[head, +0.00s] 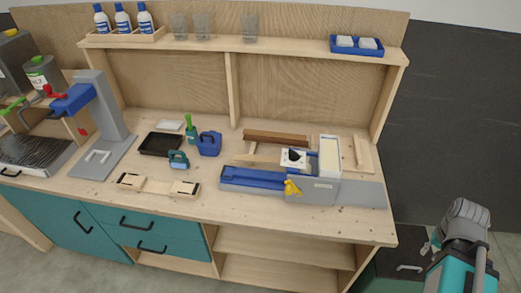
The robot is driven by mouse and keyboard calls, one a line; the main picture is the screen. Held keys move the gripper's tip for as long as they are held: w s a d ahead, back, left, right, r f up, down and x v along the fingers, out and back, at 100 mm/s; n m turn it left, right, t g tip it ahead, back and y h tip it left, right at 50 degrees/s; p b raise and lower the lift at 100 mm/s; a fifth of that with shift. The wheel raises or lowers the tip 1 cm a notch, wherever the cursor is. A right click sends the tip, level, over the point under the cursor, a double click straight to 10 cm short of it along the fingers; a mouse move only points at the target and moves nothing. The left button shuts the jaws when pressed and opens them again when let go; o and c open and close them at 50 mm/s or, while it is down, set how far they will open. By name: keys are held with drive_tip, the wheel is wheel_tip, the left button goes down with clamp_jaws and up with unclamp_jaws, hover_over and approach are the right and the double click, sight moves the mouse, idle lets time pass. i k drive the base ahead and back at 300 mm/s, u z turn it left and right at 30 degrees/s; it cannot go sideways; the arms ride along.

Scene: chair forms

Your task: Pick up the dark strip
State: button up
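A dark brown wooden strip (277,137) lies lengthwise at the back of the workbench, right of the middle. It seems to rest on paler wood pieces (262,153) and sits behind a blue and grey machine (265,180). My arm (464,222) is at the lower right, off the bench's right end and well away from the strip. A small grey part (430,246) beside it may be my gripper. It is too small and partly hidden to show whether it is open or shut.
On the bench stand a black tray (160,144), a blue can (209,144), a green bottle (191,128) and a grey and blue stand (97,110). A shelf (290,45) runs above the strip. A pale board (362,153) lies at right.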

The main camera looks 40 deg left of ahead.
sight(246, 137)
drive_tip(key=k, duration=1.25)
drive_tip(key=u, duration=1.45)
drive_tip(key=i, duration=1)
